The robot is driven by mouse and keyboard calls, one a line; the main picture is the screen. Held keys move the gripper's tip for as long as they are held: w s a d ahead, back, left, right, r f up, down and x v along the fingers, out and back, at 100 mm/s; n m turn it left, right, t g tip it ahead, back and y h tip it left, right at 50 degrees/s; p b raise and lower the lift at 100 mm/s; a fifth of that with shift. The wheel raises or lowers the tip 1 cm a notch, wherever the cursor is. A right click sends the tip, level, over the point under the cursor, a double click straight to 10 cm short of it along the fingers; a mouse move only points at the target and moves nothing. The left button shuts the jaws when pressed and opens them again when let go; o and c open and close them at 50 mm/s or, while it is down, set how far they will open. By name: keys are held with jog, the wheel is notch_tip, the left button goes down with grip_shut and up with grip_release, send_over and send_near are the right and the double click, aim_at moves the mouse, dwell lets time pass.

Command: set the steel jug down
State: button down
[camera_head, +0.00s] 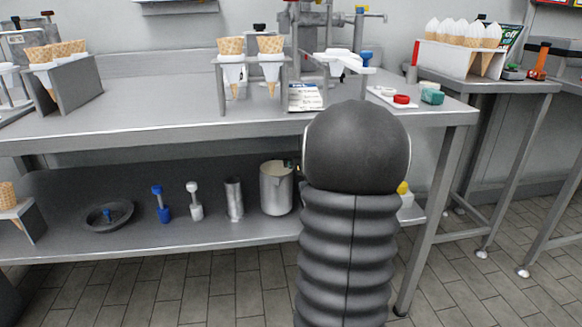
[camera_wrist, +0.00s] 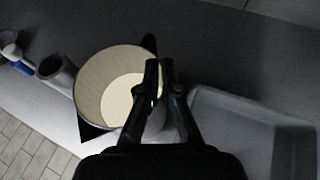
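The steel jug (camera_head: 277,188) is upright at the lower shelf, just left of my dark arm. It has a pale cream content, seen from above in the wrist view (camera_wrist: 92,88). My gripper (camera_wrist: 161,70) is at the jug's right side in the wrist view. Its two dark fingers are close together at the handle side and look shut on it; the fingers hide most of the handle. In the head view my arm hides most of the gripper. The jug's base looks at or very near the shelf surface; I cannot tell if it touches.
The lower shelf (camera_head: 130,232) also holds a steel cup (camera_head: 234,199), a white scoop (camera_head: 194,202), a blue scoop (camera_head: 161,205) and a dark round dish (camera_head: 109,215). A grey tray (camera_wrist: 250,125) lies right of my gripper in the wrist view. The tabletop is above.

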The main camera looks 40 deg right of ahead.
jog(key=shift+f, duration=0.7)
jog(key=c, duration=1.3)
grip_release()
jog(key=shift+s+f, duration=0.1)
jog(key=shift+r, duration=0.2)
jog(key=s, duration=0.5)
jog(key=s+a+r, duration=0.1)
jog(key=s, duration=0.5)
jog(key=s+a+b, duration=0.1)
jog(key=s, duration=0.4)
jog(key=shift+s+a+r, duration=0.15)
jog(key=shift+s+r, duration=0.1)
jog(key=shift+r, duration=0.15)
